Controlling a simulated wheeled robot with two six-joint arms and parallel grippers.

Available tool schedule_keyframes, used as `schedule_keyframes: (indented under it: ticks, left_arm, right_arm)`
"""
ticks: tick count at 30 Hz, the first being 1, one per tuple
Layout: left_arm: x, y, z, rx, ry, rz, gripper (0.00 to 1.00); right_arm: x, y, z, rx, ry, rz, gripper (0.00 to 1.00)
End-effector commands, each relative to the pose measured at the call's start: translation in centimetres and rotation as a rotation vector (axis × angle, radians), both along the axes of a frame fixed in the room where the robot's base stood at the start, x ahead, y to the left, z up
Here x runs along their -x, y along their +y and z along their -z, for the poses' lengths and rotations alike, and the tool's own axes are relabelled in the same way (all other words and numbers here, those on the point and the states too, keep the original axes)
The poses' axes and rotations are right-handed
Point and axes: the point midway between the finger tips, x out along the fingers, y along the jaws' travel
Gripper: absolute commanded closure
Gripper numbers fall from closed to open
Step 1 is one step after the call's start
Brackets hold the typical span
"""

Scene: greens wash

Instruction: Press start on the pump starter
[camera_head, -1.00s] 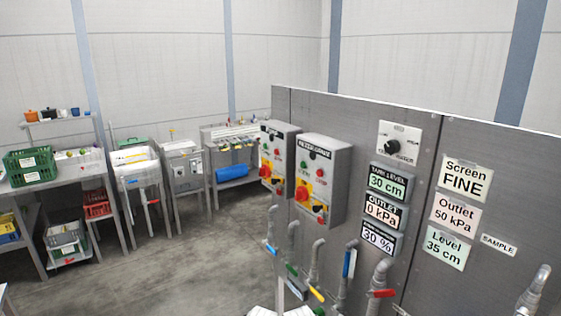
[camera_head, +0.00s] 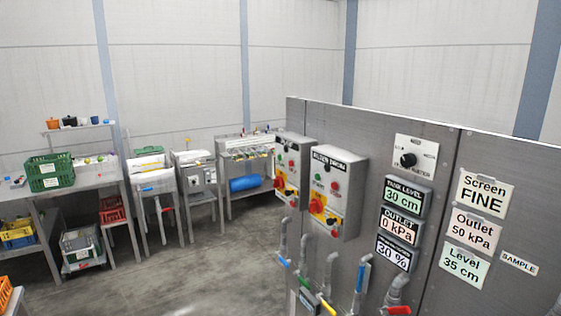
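Two grey starter boxes hang on the grey panel wall. The left box (camera_head: 307,160) has a label too small to read, small green and red buttons, and a red rotary switch on a yellow plate. The right box (camera_head: 351,172) has a blurred label, a green button (camera_head: 318,176), a red button (camera_head: 335,186) and a red rotary switch (camera_head: 316,206) on yellow. I cannot tell which box is the pump starter. Neither of my grippers is in view, and nothing touches the boxes.
Right of the boxes are a knob (camera_head: 408,160) and displays reading 30 cm (camera_head: 402,198), 0 kPa (camera_head: 398,228) and 30 % (camera_head: 393,254). Pipes with coloured valve handles stand below. A green crate (camera_head: 50,172) sits on a left bench. The grey floor (camera_head: 190,275) is open between.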

Motion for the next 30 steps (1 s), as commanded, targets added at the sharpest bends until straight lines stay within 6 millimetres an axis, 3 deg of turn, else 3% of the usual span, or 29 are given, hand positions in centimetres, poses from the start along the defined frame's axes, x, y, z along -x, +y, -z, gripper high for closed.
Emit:
schedule_keyframes:
  ticks: [10,22,30]
  left_arm:
    - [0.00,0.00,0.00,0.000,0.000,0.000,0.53]
    - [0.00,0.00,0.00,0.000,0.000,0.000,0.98]
    - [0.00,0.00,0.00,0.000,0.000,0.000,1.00]
  right_arm:
    - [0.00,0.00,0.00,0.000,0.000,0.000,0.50]
    - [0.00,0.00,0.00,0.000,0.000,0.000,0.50]
    - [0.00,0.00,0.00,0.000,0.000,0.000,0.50]
